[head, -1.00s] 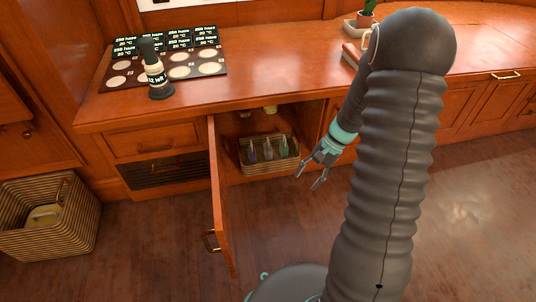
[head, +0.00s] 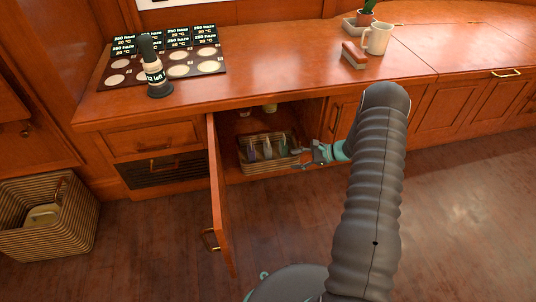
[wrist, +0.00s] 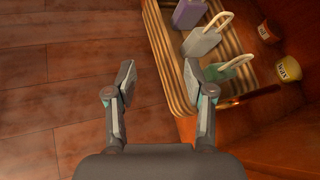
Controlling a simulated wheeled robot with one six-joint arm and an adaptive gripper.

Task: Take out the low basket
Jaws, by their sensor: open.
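The low basket (head: 262,167) is a striped woven basket inside the open cabinet under the counter. It holds several small loop-topped items, among them a purple one (wrist: 189,13), a white one (wrist: 201,42) and a green one (wrist: 232,72). My gripper (head: 297,158) is open and empty at the basket's right front corner. In the wrist view its fingers (wrist: 159,74) are apart, with one over the floor and the other overlapping the basket's near end; the rim (wrist: 161,48) runs between them. I cannot tell whether they touch it.
The cabinet door (head: 218,200) stands open to the left of the basket. Two small jars (wrist: 287,69) stand deeper in the cabinet. A larger striped basket (head: 40,243) is on the floor at left.

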